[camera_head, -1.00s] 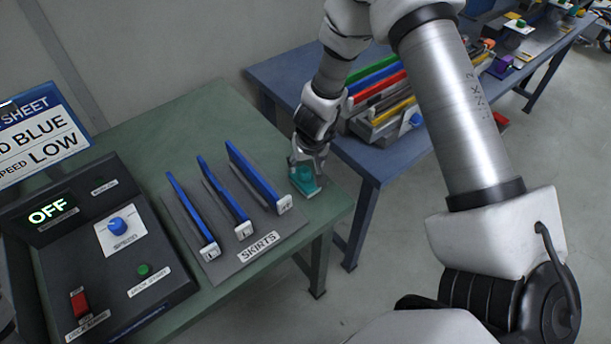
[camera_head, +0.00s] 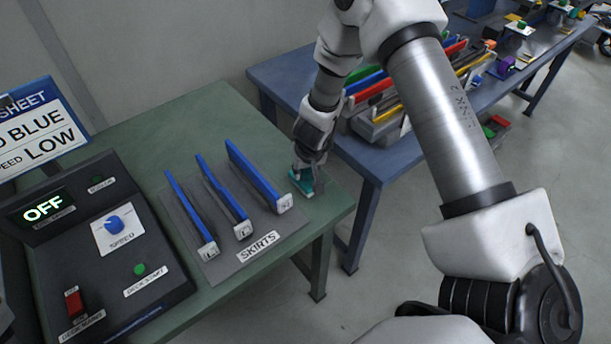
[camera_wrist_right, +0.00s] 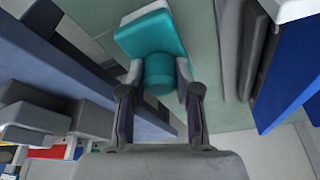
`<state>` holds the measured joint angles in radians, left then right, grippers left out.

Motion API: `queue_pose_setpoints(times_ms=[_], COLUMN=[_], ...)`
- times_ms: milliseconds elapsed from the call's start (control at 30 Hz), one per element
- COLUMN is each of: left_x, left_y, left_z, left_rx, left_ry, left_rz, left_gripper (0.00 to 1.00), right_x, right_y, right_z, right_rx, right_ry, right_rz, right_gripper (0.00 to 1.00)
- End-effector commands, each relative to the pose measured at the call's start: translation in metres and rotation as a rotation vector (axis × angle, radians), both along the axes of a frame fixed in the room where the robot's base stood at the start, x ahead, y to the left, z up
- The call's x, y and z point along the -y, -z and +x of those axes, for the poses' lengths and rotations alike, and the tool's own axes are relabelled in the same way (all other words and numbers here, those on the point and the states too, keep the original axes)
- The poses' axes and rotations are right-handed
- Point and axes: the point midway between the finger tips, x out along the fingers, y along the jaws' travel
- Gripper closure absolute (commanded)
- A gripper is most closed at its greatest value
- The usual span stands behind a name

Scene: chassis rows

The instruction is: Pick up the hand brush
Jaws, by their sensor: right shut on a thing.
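The hand brush is teal, with a rounded grip (camera_wrist_right: 159,75) and a flat block (camera_wrist_right: 150,35) in the right wrist view. In the head view the hand brush (camera_head: 300,183) lies at the right edge of the green table, partly hidden by my gripper. My right gripper (camera_head: 305,172) reaches down over it. In the right wrist view the fingers of my right gripper (camera_wrist_right: 160,88) stand on both sides of the rounded grip and are shut on it. The brush still appears to be at table level. My left gripper is not in view.
A grey board labelled SKIRTS (camera_head: 257,247) holds blue-topped strips (camera_head: 258,174) just left of the brush. A dark control box (camera_head: 75,262) reading OFF stands further left. A blue table (camera_head: 375,155) with a rack of coloured strips (camera_head: 384,120) is on the right, across a narrow gap.

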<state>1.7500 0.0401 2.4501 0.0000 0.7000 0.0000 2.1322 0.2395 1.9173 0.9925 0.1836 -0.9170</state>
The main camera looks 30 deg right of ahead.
Motion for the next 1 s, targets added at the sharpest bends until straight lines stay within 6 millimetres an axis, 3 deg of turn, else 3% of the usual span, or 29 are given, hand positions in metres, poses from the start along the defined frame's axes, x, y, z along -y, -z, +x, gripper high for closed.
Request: queue_pose_setpoints(times_ms=[167, 333, 600, 800, 867, 900, 1000], left_x=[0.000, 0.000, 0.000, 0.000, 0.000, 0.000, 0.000], left_y=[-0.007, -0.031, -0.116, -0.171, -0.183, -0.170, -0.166], left_z=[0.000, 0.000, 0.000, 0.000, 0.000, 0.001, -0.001], left_rx=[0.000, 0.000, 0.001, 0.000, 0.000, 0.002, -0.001], left_ry=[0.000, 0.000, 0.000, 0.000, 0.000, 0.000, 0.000], left_rz=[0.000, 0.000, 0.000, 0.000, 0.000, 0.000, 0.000], left_gripper=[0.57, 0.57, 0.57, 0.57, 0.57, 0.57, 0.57], right_x=[0.000, 0.000, 0.000, 0.000, 0.000, 0.000, 0.000], right_y=[-0.008, -0.040, -0.151, -0.223, -0.241, -0.236, -0.252], right_z=[0.000, 0.000, 0.000, 0.000, -0.001, 0.000, 0.000], right_rx=[-0.001, 0.000, 0.002, 0.001, 0.000, 0.002, 0.004], right_ry=[0.000, 0.001, 0.003, 0.002, 0.003, 0.004, 0.004], right_rz=[0.000, 0.000, 0.001, 0.001, 0.001, 0.000, 0.001], right_gripper=[1.00, 1.00, 1.00, 1.00, 1.00, 1.00, 1.00])
